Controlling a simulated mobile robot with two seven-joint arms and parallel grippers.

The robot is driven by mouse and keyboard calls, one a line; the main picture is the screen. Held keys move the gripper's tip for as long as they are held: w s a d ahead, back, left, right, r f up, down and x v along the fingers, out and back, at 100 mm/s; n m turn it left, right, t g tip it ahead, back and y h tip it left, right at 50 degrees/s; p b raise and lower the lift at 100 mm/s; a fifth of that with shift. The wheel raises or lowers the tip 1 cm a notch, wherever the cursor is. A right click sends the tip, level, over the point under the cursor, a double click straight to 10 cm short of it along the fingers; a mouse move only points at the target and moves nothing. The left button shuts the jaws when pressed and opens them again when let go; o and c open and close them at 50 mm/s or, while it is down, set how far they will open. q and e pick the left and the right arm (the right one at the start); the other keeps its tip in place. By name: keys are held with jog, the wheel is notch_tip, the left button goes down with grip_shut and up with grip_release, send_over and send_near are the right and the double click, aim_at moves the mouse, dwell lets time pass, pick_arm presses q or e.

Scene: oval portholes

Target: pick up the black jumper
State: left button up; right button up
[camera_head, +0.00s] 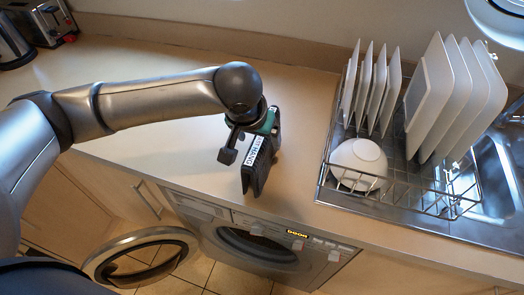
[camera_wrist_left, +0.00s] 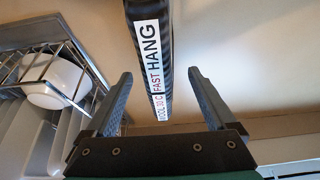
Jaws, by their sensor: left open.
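The black jumper (camera_head: 262,168) appears as a narrow dark folded bundle with a white label, near the counter's front edge above the washing machine. In the left wrist view, the jumper (camera_wrist_left: 150,45) is a dark upright strip whose label reads "WOOL 30 C FAST HANG". My left gripper (camera_head: 246,140) is open at the jumper, partly hiding its upper end. In the wrist view, the two fingers of the left gripper (camera_wrist_left: 160,78) lie on either side of the strip, with visible gaps. I cannot tell how deep the jumper sits between them. My right gripper is not in view.
A dish rack (camera_head: 400,190) with several white plates and a white bowl (camera_head: 358,164) stands right of the gripper, beside a sink. Below the counter (camera_head: 180,145) is a washing machine (camera_head: 265,245) with its round door (camera_head: 140,255) swung open. A toaster (camera_head: 45,22) stands far left.

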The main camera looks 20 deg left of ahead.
pick_arm(q)
jog(key=b+x, duration=0.1)
jog(key=x, duration=0.4)
jog(key=shift+s+d+f, duration=0.15)
jog(key=shift+f, duration=0.05)
grip_shut()
dwell(0.6)
